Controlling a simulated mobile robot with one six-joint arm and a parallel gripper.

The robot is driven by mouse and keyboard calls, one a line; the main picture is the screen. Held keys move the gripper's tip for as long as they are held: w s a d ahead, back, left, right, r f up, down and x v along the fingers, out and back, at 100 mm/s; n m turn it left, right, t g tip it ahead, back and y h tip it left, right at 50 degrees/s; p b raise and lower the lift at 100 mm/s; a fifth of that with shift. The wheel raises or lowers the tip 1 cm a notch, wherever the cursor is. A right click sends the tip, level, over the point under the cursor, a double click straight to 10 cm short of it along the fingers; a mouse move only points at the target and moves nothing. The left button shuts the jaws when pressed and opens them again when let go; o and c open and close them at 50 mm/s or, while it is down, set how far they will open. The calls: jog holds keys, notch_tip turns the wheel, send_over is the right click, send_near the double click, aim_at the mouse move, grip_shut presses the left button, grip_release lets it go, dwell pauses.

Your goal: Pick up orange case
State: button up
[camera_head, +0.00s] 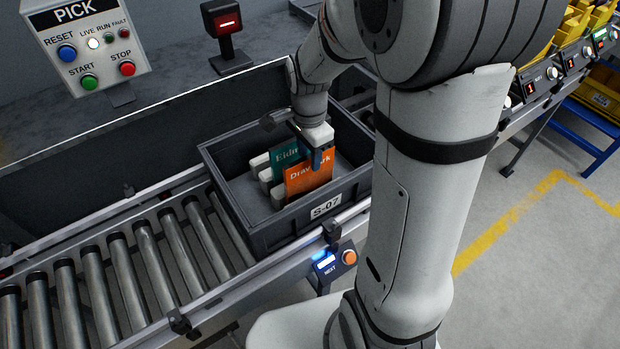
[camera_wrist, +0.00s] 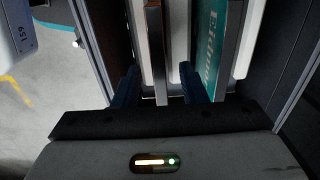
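The orange case (camera_head: 308,180) stands upright in a dark grey tote marked S-07 (camera_head: 275,233), in front of a teal case (camera_head: 283,157). My gripper (camera_head: 318,152) reaches down into the tote from above, with one blue finger in front of the orange case. In the wrist view the orange case shows edge-on as a thin strip (camera_wrist: 155,45) between the two blue fingers of my gripper (camera_wrist: 160,85). The fingers stand apart with gaps beside the case. The teal case (camera_wrist: 213,50) lies to the right, beyond the right finger. The case's lower part is hidden.
White dividers (camera_head: 263,175) stand between the cases in the tote. The tote sits on a roller conveyor (camera_head: 140,260) with side rails. A PICK button panel (camera_head: 90,45) and a red-lit scanner (camera_head: 226,30) stand behind. The rollers left of the tote are clear.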

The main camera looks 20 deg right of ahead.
aim_at(309, 182)
notch_tip(309, 182, down, 3)
jog(key=shift+w+f, duration=0.1)
jog(key=shift+f, duration=0.05)
grip_shut()
dwell(0.4)
